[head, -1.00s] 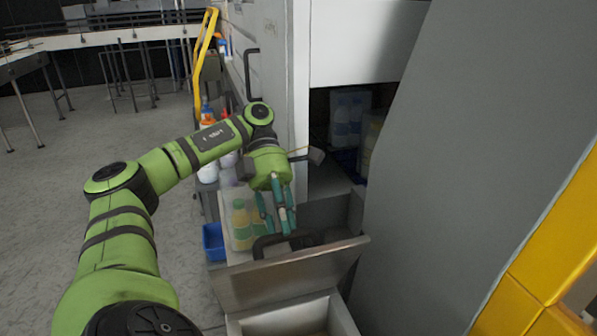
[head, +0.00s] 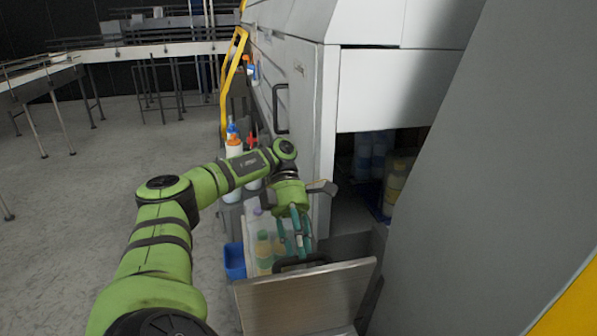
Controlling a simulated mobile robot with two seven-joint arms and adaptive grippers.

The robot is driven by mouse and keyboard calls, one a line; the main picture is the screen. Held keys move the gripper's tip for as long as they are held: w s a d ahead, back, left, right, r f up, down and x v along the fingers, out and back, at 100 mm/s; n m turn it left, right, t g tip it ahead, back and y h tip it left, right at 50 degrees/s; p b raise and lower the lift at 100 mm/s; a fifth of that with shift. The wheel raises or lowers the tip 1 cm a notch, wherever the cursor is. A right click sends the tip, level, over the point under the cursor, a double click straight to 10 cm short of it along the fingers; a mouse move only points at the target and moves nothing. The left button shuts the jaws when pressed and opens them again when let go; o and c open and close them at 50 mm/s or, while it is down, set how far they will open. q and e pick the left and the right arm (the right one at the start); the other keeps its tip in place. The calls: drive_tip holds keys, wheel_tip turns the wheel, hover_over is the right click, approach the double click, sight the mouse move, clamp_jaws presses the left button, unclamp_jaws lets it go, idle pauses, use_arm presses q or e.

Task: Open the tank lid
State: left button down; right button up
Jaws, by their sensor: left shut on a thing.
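The tank lid (head: 308,303) is a flat metal panel in the lower middle of the head view, tilted up with its broad face towards me. A black bar handle (head: 290,264) sits at its upper edge, partly hidden by my fingers. My left gripper (head: 303,250), with teal fingers, reaches down from above and is shut on this handle. The exact finger contact is hard to see. The tank opening is out of the picture. My right gripper is not in view.
A large grey panel (head: 480,190) closes off the right.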

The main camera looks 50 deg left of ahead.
use_arm(q)
drive_tip(key=c, duration=1)
unclamp_jaws()
drive_tip(key=shift+s+a+f, duration=0.1)
drive_tip(key=shift+f, duration=0.85)
drive_tip(key=shift+w+a+r, duration=0.1)
drive_tip(key=shift+w+a, duration=0.2)
drive_tip(key=shift+a, duration=0.05)
drive_tip(key=shift+a, duration=0.1)
